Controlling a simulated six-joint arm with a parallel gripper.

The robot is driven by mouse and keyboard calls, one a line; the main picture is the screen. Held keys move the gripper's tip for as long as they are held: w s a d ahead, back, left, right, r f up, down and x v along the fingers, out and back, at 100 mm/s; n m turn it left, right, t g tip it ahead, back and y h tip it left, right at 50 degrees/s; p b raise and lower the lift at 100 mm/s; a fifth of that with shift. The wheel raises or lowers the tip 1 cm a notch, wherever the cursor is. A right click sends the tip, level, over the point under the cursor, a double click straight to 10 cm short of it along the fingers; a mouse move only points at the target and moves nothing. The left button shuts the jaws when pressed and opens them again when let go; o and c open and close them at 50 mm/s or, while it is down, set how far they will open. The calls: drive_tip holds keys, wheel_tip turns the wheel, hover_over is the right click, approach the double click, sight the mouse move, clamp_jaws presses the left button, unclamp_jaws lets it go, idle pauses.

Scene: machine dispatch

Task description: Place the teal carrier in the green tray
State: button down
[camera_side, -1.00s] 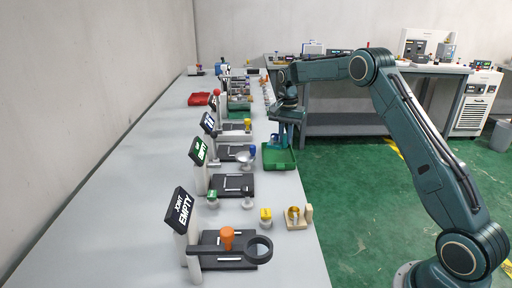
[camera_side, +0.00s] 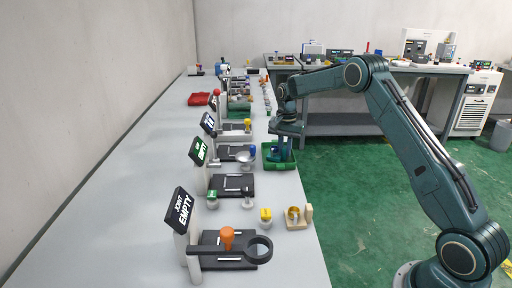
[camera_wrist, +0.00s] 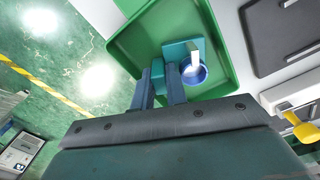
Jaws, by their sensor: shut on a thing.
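The green tray (camera_side: 281,167) sits near the right edge of the long grey bench, and its interior fills the upper middle of the wrist view (camera_wrist: 133,42). My gripper (camera_side: 282,151) is low over the tray, pointing down. In the wrist view my gripper (camera_wrist: 160,88) is shut on the teal carrier (camera_wrist: 177,51). The carrier is inside the tray's outline; whether it touches the tray floor I cannot tell. A blue-rimmed round cup (camera_wrist: 195,74) with a white piece shows at the carrier. The fingers hide part of the carrier.
Stations with black plates (camera_side: 232,186) and signs line the bench left of the tray. A yellow-topped item (camera_side: 265,217) and a beige holder (camera_side: 298,218) stand nearer the camera. A red tray (camera_side: 200,99) lies farther back.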

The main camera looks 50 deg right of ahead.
sight(285, 147)
drive_tip(key=c, duration=1.7)
unclamp_jaws()
drive_tip(key=shift+f, duration=0.1)
wheel_tip(285, 147, up, 12)
drive_tip(key=shift+r, duration=0.2)
